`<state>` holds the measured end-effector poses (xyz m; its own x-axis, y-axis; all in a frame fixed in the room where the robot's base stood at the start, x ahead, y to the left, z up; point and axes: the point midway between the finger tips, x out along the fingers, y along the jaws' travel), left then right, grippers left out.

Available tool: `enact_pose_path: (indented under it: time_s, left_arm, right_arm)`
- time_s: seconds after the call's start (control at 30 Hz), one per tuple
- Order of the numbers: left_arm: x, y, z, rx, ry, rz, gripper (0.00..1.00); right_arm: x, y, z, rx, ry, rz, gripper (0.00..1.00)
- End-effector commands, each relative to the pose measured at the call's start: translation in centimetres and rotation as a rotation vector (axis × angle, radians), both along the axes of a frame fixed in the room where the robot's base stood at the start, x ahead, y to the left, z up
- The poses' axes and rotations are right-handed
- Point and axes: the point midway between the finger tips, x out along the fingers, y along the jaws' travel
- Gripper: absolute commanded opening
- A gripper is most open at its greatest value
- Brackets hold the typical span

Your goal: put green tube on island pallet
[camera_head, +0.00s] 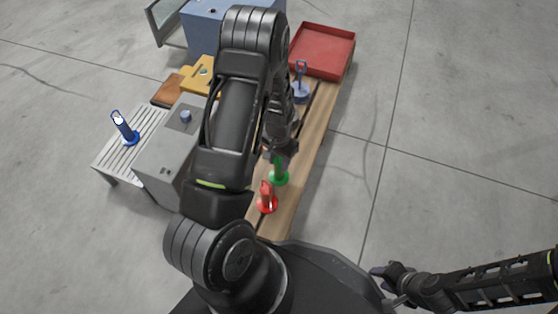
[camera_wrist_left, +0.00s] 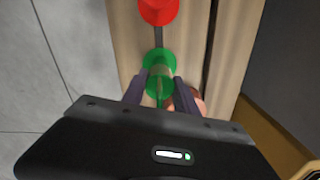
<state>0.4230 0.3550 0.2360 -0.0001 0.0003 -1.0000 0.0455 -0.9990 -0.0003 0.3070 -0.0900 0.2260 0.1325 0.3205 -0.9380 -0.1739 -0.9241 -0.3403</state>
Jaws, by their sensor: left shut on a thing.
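The green tube (camera_head: 279,175) has a round base and is at the wooden bench, just behind the red tube. My left gripper (camera_head: 281,158) reaches down over it from above. In the left wrist view the green tube (camera_wrist_left: 158,78) is between the two fingers of my left gripper (camera_wrist_left: 159,88), which are shut on it. I cannot tell whether its base touches the bench. A grey slatted stand (camera_head: 107,160) on the left may be the island pallet; I cannot tell for sure. My right gripper (camera_head: 388,272) is low on the right, away from everything, its jaws unclear.
The red tube (camera_head: 267,203) stands near the front of the wooden bench (camera_head: 310,140). A blue tube (camera_head: 125,130) is on the slatted stand. A grey box (camera_head: 165,155) stands beside it. A red tray (camera_head: 322,50) and a blue-grey piece (camera_head: 300,90) are at the bench's back.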

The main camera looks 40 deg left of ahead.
Motion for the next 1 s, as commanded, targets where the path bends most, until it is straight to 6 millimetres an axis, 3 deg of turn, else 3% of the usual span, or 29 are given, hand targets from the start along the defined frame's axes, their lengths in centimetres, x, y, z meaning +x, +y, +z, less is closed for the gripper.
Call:
enact_pose_path:
  time_s: [0.03, 0.07, 0.3, 0.67, 0.87, 1.0]
  left_arm:
    - [0.0, 0.0, -0.3, 0.0, 0.0, 0.0, 0.0]
    - [0.0, 0.0, -0.2, 0.0, 0.0, 0.0, 0.37]
    - [0.0, 0.0, -0.1, 0.0, 0.0, 0.0, 0.57]
    - [0.0, 0.0, 0.4, 0.0, 0.0, 0.0, 0.57]
    - [0.1, 0.0, 3.2, 0.0, -0.003, 0.0, 0.57]
    - [0.1, 0.0, 6.2, 0.0, -0.003, 0.0, 0.57]
  right_arm:
    - [0.0, 0.0, -0.3, 0.0, -0.001, 0.0, 0.36]
    - [0.0, 0.0, -0.1, 0.0, -0.001, 0.0, 0.36]
    - [0.0, 0.0, -0.1, 0.0, -0.001, 0.0, 0.36]
    - [0.0, 0.0, 0.3, 0.0, 0.0, 0.0, 0.36]
    - [-0.2, 0.0, 1.6, 0.001, 0.004, 0.003, 0.36]
    - [-0.4, -0.1, 3.0, 0.002, 0.01, 0.005, 0.36]
